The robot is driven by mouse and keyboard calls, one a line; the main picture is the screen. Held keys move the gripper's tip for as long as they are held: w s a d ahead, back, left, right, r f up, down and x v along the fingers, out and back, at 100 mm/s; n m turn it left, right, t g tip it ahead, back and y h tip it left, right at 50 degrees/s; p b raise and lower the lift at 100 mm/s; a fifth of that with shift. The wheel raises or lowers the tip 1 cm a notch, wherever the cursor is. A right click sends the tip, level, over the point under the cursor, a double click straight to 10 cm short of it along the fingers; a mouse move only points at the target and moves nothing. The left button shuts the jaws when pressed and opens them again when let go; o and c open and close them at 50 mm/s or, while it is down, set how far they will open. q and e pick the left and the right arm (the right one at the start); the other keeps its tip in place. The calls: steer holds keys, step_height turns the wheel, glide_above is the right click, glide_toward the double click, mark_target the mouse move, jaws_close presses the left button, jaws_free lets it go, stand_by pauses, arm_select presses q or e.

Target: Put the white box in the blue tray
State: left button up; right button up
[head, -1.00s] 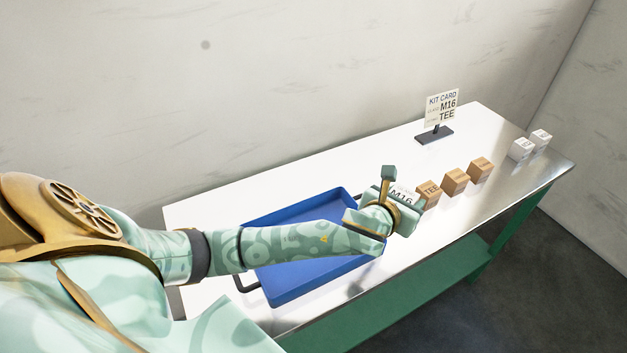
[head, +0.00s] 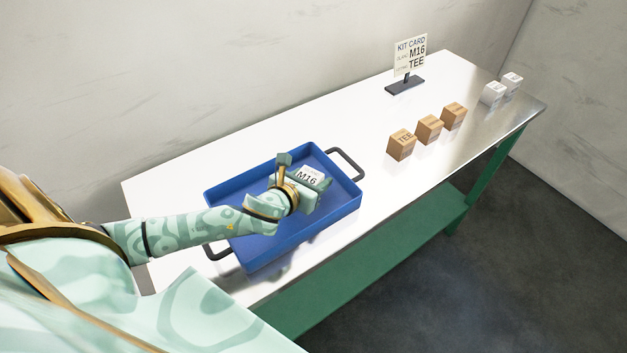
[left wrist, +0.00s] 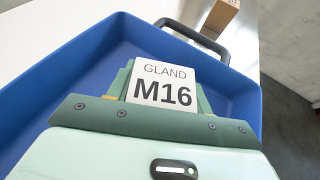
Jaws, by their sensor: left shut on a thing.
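The white box (head: 308,177), marked M16, is in my left gripper (head: 302,183), which is shut on it. In the left wrist view the white box (left wrist: 163,84) reads GLAND M16 and sits between the green fingers (left wrist: 165,100). The blue tray (head: 233,188) lies on the table with a dark handle at each end. My left gripper and the box are over the inside of the tray, towards its right half in the head view. I cannot tell whether the box touches the tray floor. The blue tray (left wrist: 60,85) also fills much of the left wrist view. My right gripper is not in view.
Several brown boxes stand in a row right of the tray, the nearest marked TEE (head: 402,146). Two other white boxes (head: 492,93) stand at the far right end. A kit card (head: 410,56) reading M16 and TEE stands behind. The table (head: 200,165) is clear behind the tray.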

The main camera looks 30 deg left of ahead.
arm_select(q)
steer(key=o, duration=1)
steer(key=p+v, duration=0.2)
steer(key=v, duration=0.9)
steer(key=shift+p, duration=0.3)
steer(key=shift+s+r, duration=0.2)
steer(key=shift+s, duration=0.3)
